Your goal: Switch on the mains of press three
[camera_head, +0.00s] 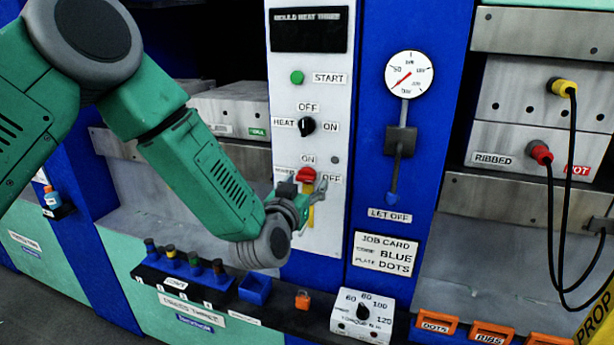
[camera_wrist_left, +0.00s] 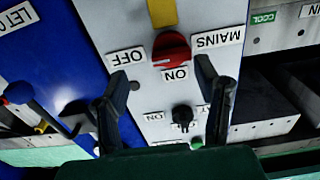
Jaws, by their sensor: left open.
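The red mains knob (camera_head: 306,174) sits low on the white control panel (camera_head: 283,87), with ON above it and OFF to its right. In the left wrist view, which is upside down, the red knob (camera_wrist_left: 171,50) lies just beyond my fingertips, near the labels MAINS, ON and OFF. I cannot tell for sure which way it points. My left gripper (camera_head: 305,189) is open in front of the knob; in the wrist view its two fingers (camera_wrist_left: 162,72) are spread, with nothing between them. My right gripper is not in view.
Above the mains knob are the black heat knob (camera_head: 307,126) and green start button (camera_head: 297,77). A gauge (camera_head: 409,75) and let-off lever (camera_head: 392,198) stand to the right.

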